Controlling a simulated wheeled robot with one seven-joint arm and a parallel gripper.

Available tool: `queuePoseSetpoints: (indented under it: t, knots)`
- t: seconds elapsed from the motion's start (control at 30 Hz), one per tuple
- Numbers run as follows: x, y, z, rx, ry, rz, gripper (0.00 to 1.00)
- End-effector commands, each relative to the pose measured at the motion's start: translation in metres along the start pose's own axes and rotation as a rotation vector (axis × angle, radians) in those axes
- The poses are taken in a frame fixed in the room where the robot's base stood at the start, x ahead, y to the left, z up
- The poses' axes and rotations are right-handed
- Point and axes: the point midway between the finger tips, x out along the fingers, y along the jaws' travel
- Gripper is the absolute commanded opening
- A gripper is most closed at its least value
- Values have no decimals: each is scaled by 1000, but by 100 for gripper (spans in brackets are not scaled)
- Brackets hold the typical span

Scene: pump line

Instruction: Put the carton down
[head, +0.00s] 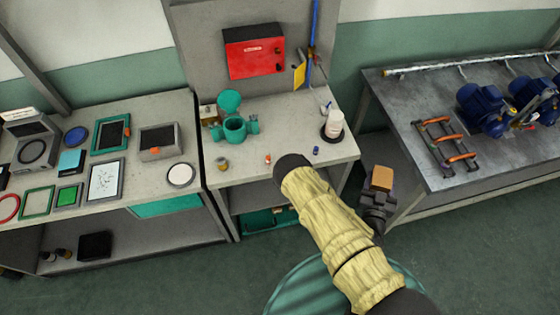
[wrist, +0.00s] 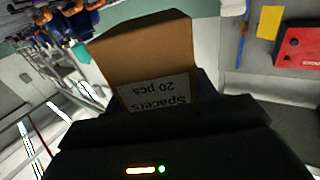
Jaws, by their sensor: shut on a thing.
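The carton (wrist: 145,50) is a brown cardboard box with a white label reading "Spacers 20 pcs", which appears upside down in the wrist view. My gripper (wrist: 165,108) is shut on it. In the head view the carton (head: 382,178) is held in front of the gap between the middle bench and the right-hand bench. My gripper (head: 376,200) is just below it there, clear of both bench tops as far as I can tell. The fingertips are mostly hidden by the carton and the dark gripper body.
The middle bench (head: 290,150) holds a teal pump body (head: 235,127), a white bottle (head: 334,123) and small parts. The right metal bench (head: 480,180) carries blue motors (head: 485,108) and a rack with orange handles (head: 446,140). The left bench (head: 140,182) is crowded with frames.

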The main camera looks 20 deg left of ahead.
Motion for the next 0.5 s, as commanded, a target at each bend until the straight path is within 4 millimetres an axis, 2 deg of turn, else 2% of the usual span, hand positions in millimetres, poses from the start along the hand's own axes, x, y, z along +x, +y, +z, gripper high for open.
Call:
queuePoseSetpoints:
  t: [0.3,0.37,0.5]
  knots:
    - [4,-6,2,2,3,-7,25]
    - [8,-14,5,3,4,-16,25]
    - [28,-52,14,7,8,-61,25]
